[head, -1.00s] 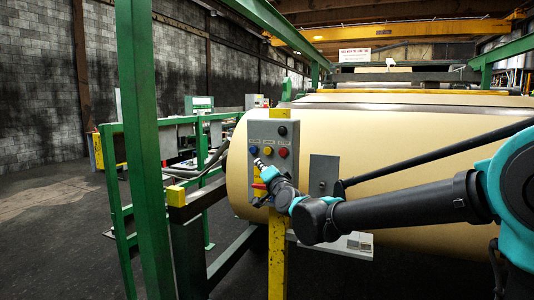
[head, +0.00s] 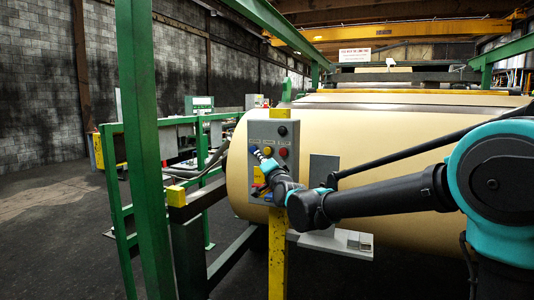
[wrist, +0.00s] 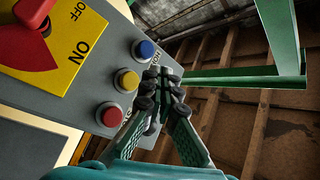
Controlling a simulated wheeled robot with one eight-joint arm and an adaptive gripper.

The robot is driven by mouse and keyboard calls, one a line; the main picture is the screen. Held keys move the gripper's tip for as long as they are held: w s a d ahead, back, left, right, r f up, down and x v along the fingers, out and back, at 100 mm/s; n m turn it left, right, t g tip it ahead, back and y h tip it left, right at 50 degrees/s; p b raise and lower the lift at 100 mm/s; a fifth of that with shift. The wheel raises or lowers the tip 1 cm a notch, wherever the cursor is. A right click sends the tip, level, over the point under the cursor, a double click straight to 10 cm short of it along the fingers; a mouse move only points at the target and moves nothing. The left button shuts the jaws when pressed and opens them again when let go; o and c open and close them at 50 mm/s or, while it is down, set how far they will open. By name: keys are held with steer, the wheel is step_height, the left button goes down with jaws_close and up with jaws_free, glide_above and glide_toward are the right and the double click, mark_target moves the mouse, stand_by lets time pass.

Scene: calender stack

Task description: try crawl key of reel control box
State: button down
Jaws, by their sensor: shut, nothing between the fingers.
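The reel control box (head: 257,132) is a grey panel on a yellow post. In the head view it shows a black knob (head: 282,131), a yellow button (head: 267,151) and a red button (head: 283,152). In the wrist view the blue button (wrist: 146,49), yellow button and red button stand in a row, with a red switch (wrist: 35,35) on a yellow ON/OFF plate. My gripper (wrist: 165,75) is shut and empty, its tips beside the blue and yellow buttons; contact is unclear. Labels by the buttons are partly hidden. The black knob is hidden in the wrist view.
A large tan roll (head: 400,135) fills the space behind the box. A green upright (head: 143,110) and green rails (head: 118,190) stand to the left. A small grey shelf (head: 318,243) juts out below. Dark floor lies open at the left.

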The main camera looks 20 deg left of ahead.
mark_target(264, 150)
steer(key=shift+w+d, duration=0.15)
steer(key=shift+w, duration=1.95)
steer(key=shift+w, duration=0.15)
steer(key=shift+w, duration=0.25)
steer(key=shift+w+d, duration=0.1)
steer(key=shift+w, duration=0.45)
stand_by(0.5)
steer(key=shift+s, duration=1)
steer(key=shift+s, duration=0.1)
steer(key=s, duration=0.4)
steer(key=shift+s+a, duration=0.25)
steer(key=shift+s, duration=0.15)
